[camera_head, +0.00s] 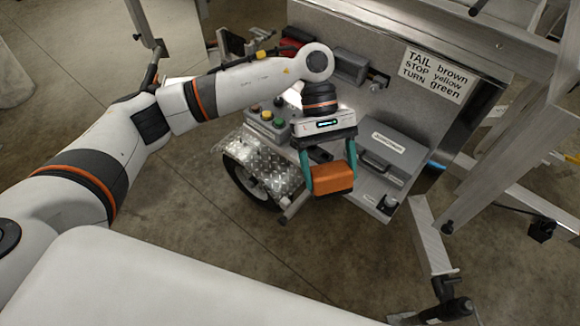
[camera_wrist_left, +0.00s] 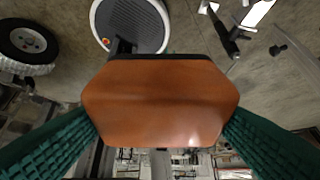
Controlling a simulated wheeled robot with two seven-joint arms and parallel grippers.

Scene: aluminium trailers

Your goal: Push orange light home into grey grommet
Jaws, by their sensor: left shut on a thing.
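My left gripper (camera_head: 329,178) reaches in from the left, and its teal fingers are shut on the orange light (camera_head: 334,181) from both sides. The light is held in front of the trailer's flat metal deck (camera_head: 385,100), near its lower edge. In the left wrist view the light's broad orange face (camera_wrist_left: 160,103) fills the middle, with a dark edge along its top and a ribbed teal finger at each side. I cannot make out the grey grommet in either view. I cannot tell whether the light touches anything besides the fingers. My right gripper is not in view.
A grey case (camera_head: 394,150) and a box with coloured buttons (camera_head: 268,122) lie near the gripper. A diamond-plate fender (camera_head: 262,165) covers a wheel at the left. A lettered sign (camera_head: 437,74) stands at upper right. Aluminium beams (camera_head: 520,205) cross the right side. Open floor lies below.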

